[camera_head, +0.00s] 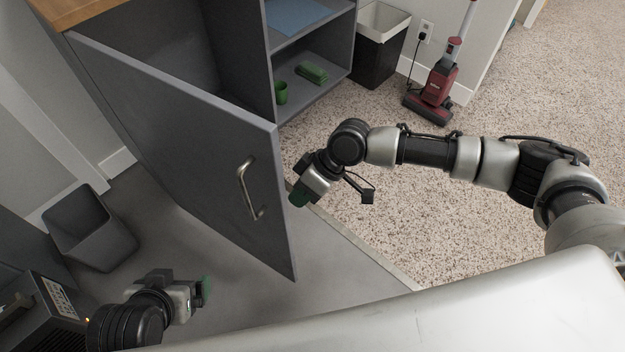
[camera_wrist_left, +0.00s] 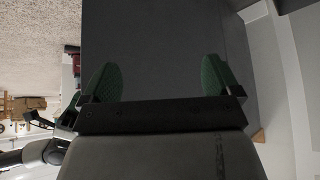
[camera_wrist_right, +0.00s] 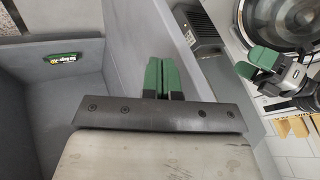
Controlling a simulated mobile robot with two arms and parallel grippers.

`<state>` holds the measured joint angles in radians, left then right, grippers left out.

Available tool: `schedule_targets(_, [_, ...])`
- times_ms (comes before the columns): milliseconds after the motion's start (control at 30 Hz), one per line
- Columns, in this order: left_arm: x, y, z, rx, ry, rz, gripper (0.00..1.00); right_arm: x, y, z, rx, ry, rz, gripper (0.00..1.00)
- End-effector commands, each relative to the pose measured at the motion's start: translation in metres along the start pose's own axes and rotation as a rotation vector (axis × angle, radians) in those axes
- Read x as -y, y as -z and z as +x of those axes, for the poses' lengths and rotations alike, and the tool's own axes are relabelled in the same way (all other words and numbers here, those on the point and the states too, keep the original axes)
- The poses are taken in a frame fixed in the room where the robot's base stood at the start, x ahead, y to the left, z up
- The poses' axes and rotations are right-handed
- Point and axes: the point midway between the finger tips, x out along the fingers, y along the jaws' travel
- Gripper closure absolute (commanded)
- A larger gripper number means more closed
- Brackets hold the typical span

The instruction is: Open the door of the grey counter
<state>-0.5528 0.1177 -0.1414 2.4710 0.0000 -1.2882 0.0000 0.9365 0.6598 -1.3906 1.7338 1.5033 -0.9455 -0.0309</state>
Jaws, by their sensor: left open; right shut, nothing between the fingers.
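The grey counter (camera_head: 264,70) stands at the upper left of the head view. Its grey door (camera_head: 190,130) is swung well out from the body, with a metal bar handle (camera_head: 249,190) on its outer face. My right gripper (camera_head: 298,197) is shut and empty, just right of the door's free edge; its green fingers meet in the right wrist view (camera_wrist_right: 163,76). My left gripper (camera_head: 205,290) is low at the left, in front of the door and apart from it. Its green fingers stand wide apart in the left wrist view (camera_wrist_left: 160,78), with a dark grey panel beyond.
Open shelves beside the door hold a green cup (camera_head: 281,92) and a green item (camera_head: 312,73). A bin (camera_head: 378,45) and a red vacuum cleaner (camera_head: 437,85) stand behind. A grey bin (camera_head: 88,228) is at left. Carpet at right is clear.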

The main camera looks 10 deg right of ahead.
Motion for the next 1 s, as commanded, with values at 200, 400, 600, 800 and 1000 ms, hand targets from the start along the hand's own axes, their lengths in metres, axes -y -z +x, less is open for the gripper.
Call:
schedule_targets(200, [-0.001,0.006,0.002,-0.040,-0.002,0.001,0.08,0.012,0.001,0.006,-0.001,0.000,-0.001,1.00])
schedule_targets(400, [-0.001,0.007,0.002,-0.043,-0.002,0.001,0.08,0.013,0.000,0.006,-0.001,0.000,0.001,1.00])
schedule_targets(600, [-0.001,0.008,-0.001,-0.035,-0.002,0.001,0.08,0.018,0.001,0.007,0.001,0.002,0.001,1.00])
schedule_targets(800, [0.003,-0.025,0.011,0.184,0.005,-0.004,0.08,0.057,0.003,0.023,0.008,0.006,0.001,1.00])
schedule_targets(1000, [0.005,-0.065,0.039,0.347,0.006,-0.006,0.08,0.094,0.004,0.046,0.004,0.005,0.000,1.00])
